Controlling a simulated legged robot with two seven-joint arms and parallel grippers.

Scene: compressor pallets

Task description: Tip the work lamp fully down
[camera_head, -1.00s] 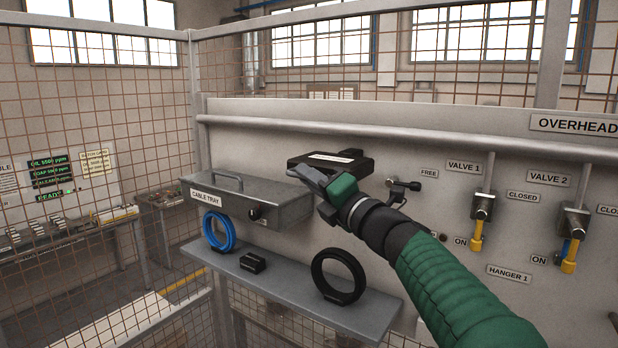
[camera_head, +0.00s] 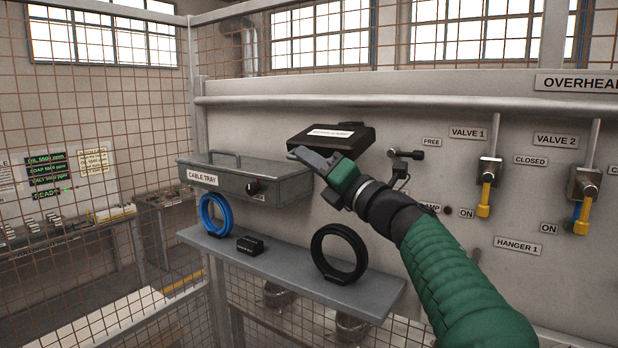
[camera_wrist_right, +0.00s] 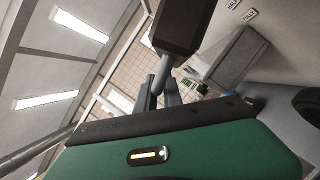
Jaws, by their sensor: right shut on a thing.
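The work lamp (camera_head: 332,137) is a flat black box with a white label, in front of the grey panel in the head view. It looks slightly tilted. In the wrist view the lamp's dark head (camera_wrist_right: 182,26) is at the top, with a short grey stem or handle (camera_wrist_right: 161,72) below it. My right gripper (camera_head: 308,164) is at the lamp's lower edge, and in the wrist view its fingers (camera_wrist_right: 160,97) are closed around the stem. The fingers partly hide the grip. My left gripper is not in view.
A grey cable tray box (camera_head: 240,183) is left of the gripper. Below, a shelf (camera_head: 290,273) holds a blue ring (camera_head: 217,215), a small black block (camera_head: 252,246) and a black ring (camera_head: 339,254). Valve 1 (camera_head: 487,185) and valve 2 (camera_head: 584,195) are on the right.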

